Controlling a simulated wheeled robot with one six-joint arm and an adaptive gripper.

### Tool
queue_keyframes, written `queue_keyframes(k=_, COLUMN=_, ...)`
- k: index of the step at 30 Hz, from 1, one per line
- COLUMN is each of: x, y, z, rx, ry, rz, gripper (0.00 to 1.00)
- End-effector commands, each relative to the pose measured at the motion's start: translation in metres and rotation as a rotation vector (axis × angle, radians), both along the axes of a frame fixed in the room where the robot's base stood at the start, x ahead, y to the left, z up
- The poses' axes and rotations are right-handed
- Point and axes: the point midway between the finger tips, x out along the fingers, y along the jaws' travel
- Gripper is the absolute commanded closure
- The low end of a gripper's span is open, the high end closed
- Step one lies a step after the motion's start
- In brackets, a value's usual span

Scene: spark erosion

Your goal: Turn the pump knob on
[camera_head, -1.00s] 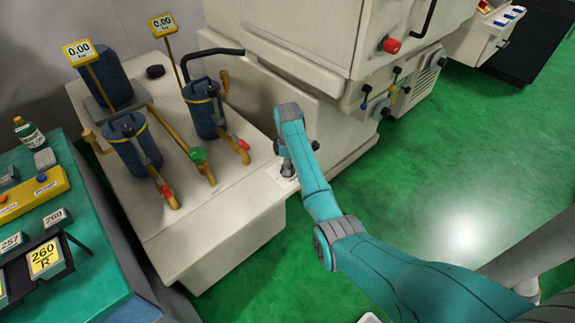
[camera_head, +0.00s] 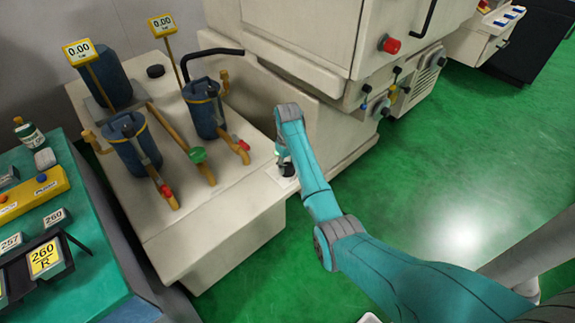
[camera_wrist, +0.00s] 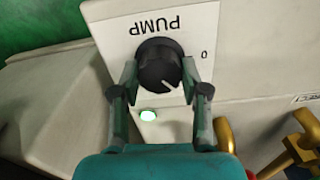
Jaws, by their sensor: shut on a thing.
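The black pump knob (camera_wrist: 158,62) sits on a white plate marked PUMP (camera_wrist: 118,30), which appears upside down in the wrist view. A 0 mark is beside the knob on the right. The knob's white pointer line points toward the lower right of that view, away from the 0. My gripper (camera_wrist: 160,76) is shut on the knob, with one finger on each side. In the head view my gripper (camera_head: 285,164) is at the cabinet top's front right corner and largely hides the knob.
Blue filter canisters (camera_head: 131,142) with yellow pipes, red valve handles and a green valve (camera_head: 197,155) stand on the cabinet top (camera_head: 235,180) to the left. The large machine (camera_head: 310,60) rises behind. Green floor (camera_head: 455,180) is open on the right.

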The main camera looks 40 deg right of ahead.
Motion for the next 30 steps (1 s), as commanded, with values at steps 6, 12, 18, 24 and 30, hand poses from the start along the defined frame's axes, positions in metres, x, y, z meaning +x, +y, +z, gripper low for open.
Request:
queue_keyframes(k=6, x=-0.0005, y=-0.0002, z=-0.0005, rx=0.0, ry=0.001, rz=-0.205, gripper=0.9)
queue_keyframes(k=12, x=-0.0006, y=-0.0001, z=-0.0006, rx=0.0, ry=0.002, rz=-0.382, gripper=0.9)
queue_keyframes(k=18, x=-0.0006, y=-0.0001, z=-0.0006, rx=0.0, ry=0.002, rz=-0.526, gripper=0.9)
queue_keyframes(k=24, x=-0.0007, y=0.0001, z=-0.0007, rx=0.0, ry=0.002, rz=-0.622, gripper=0.9)
queue_keyframes(k=30, x=-0.0007, y=0.0001, z=-0.0007, rx=0.0, ry=0.002, rz=-0.672, gripper=0.9)
